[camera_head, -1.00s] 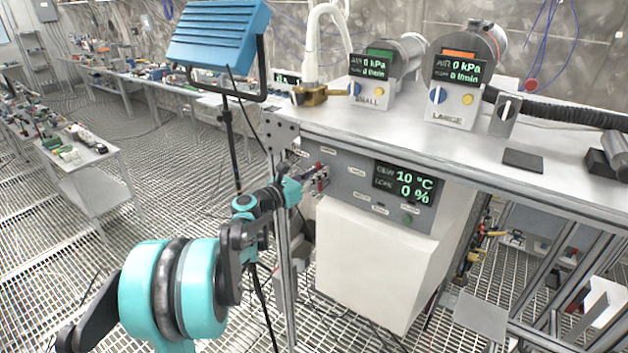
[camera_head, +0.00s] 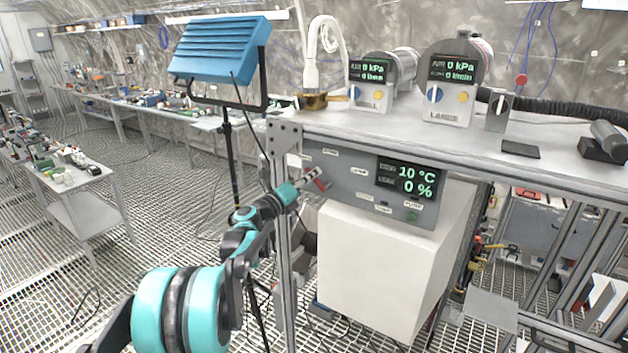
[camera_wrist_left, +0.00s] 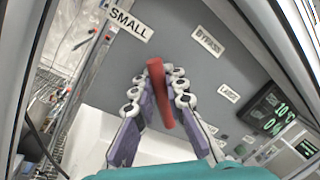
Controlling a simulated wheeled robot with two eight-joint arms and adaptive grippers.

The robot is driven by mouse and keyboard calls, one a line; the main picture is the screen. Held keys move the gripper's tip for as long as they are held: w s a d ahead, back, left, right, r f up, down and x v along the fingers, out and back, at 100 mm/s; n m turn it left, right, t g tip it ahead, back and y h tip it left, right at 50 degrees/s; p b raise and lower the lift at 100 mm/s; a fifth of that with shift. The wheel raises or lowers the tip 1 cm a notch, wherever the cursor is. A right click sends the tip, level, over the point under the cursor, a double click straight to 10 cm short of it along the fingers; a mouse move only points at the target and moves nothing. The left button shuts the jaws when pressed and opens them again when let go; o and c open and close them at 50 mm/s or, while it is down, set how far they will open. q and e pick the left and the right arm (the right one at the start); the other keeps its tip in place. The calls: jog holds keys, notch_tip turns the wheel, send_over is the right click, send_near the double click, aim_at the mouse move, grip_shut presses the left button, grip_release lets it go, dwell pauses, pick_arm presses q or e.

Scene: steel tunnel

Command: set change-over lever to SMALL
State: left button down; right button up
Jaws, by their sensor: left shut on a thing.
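The red change-over lever (camera_wrist_left: 161,95) is on the grey control panel (camera_head: 345,165). In the left wrist view it stands between the two fingers of my left gripper (camera_wrist_left: 164,85), which is shut on it. The lever's upper end in that view lies below the gap between the SMALL label (camera_wrist_left: 129,23) and the BYPASS label (camera_wrist_left: 207,41). The LARGE label (camera_wrist_left: 228,92) is further right. In the head view my left gripper (camera_head: 314,179) is at the panel's left part, and only a little red of the lever shows. My right gripper is in neither view.
A display (camera_head: 407,179) on the panel reads 10 °C and 0 %. A white box (camera_head: 375,260) sits below the panel. Two units marked SMALL (camera_head: 368,95) and LARGE (camera_head: 446,95) stand on the bench top (camera_head: 400,132). A steel post (camera_head: 283,230) stands close beside my left arm.

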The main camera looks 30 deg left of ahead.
pick_arm(q)
jog(key=shift+a+f+n, duration=0.1)
jog(key=shift+n, duration=0.3)
jog(key=c, duration=1.5)
grip_release()
jog(key=shift+c, duration=0.2)
jog(key=shift+s, duration=0.1)
jog(key=v, duration=1.2)
jog(key=shift+f, duration=0.1)
